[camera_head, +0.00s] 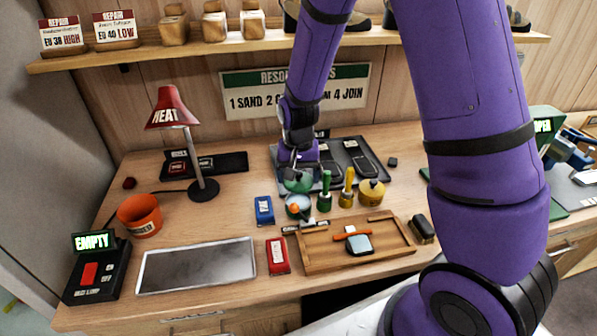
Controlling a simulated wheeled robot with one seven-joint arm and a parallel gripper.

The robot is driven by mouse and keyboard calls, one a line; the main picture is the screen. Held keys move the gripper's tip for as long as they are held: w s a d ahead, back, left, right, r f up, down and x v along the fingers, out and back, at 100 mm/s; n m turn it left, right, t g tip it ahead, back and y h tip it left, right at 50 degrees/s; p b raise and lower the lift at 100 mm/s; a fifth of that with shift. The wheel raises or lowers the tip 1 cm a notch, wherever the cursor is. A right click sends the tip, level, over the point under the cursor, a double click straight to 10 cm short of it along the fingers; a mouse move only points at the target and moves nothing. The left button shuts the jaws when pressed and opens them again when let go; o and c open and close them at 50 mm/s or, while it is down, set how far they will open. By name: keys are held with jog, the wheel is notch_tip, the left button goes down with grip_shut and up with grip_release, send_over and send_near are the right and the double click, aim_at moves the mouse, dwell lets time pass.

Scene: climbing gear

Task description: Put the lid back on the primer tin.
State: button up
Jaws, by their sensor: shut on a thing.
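My gripper (298,172) points down over the middle of the bench and is shut on a green lid (298,184). The fingertips are small and partly hidden by the wrist. An open pale-blue tin (298,205), which looks like the primer tin, stands just below and in front of the lid. The lid overlaps the tin's back edge in this view; I cannot tell whether they touch. An orange-tipped thing (293,210) shows at the tin's front, partly covering it.
A green-handled tool (325,190), a yellow-handled tool (347,187) and a yellow tin (371,192) stand close to the right. A wooden tray (318,264) lies in front, a dark tray (350,145) behind. A red heat lamp (171,112) stands left.

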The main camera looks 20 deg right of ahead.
aim_at(298, 200)
jog(key=shift+f, duration=2.75)
jog(key=shift+f, duration=0.15)
jog(key=o, duration=0.8)
jog(key=shift+r, duration=3.5)
